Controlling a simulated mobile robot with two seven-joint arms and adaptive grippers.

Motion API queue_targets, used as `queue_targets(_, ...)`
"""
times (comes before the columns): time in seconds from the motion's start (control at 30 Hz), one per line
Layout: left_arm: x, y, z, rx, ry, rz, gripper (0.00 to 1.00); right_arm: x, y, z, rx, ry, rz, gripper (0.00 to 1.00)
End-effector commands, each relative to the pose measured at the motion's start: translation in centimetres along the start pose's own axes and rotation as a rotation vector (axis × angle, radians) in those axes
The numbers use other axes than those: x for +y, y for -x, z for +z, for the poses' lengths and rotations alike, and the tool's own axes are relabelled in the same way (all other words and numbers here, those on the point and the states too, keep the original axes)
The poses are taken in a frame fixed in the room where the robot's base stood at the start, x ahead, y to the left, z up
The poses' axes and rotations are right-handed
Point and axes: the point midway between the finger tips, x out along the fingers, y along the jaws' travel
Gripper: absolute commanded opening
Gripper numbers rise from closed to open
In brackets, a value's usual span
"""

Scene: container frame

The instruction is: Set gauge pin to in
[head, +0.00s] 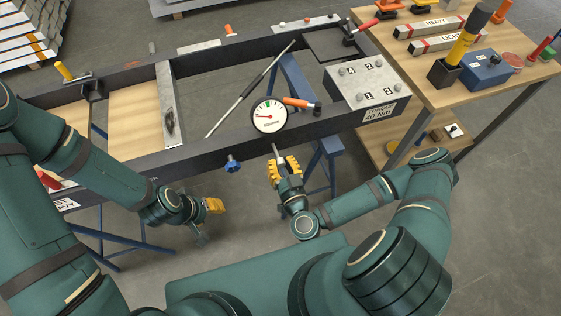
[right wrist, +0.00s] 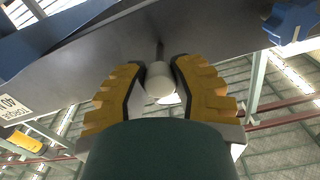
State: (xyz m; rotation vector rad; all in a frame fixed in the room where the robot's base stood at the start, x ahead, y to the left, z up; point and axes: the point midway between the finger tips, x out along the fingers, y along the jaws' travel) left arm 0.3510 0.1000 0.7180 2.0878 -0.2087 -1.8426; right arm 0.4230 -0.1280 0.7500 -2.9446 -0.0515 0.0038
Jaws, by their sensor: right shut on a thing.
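My right gripper (head: 283,166) is just in front of the near beam of the dark container frame (head: 190,145), below the round dial gauge (head: 269,116). In the right wrist view its yellow fingers (right wrist: 155,88) are shut on a pale round knob (right wrist: 159,80). A thin dark shaft runs from the knob to the beam face. I take this as the gauge pin; how deep it sits in the beam is hard to tell. My left gripper (head: 213,206) hangs below the beam, away from the gauge; its finger gap does not show clearly.
A blue star knob (head: 233,164) sticks out of the beam left of my right gripper. An orange-handled tool (head: 300,102) lies beside the gauge. A long rod (head: 240,98) leans across the frame. A wooden table (head: 440,90) stands at right; blue trestle legs (head: 325,160) are close by.

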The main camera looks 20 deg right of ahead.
Motion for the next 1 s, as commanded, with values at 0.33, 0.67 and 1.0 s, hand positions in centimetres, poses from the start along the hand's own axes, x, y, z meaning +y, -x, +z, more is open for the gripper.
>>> queue_targets(0.33, 0.4, 1.0, 0.1, -0.004, 0.001, 0.0, 0.47, -0.1, -1.6, -0.2, 0.002, 0.004, -0.001, 0.0)
queue_targets(0.67, 0.5, 1.4, 0.2, -0.007, 0.001, 0.0, 0.47, 0.0, -3.0, 0.0, -0.001, -0.001, 0.0, 0.0)
queue_targets(1.0, 0.5, 1.4, 0.1, -0.007, 0.001, 0.0, 0.47, 0.0, -2.9, 0.0, -0.001, -0.001, 0.001, 0.59)
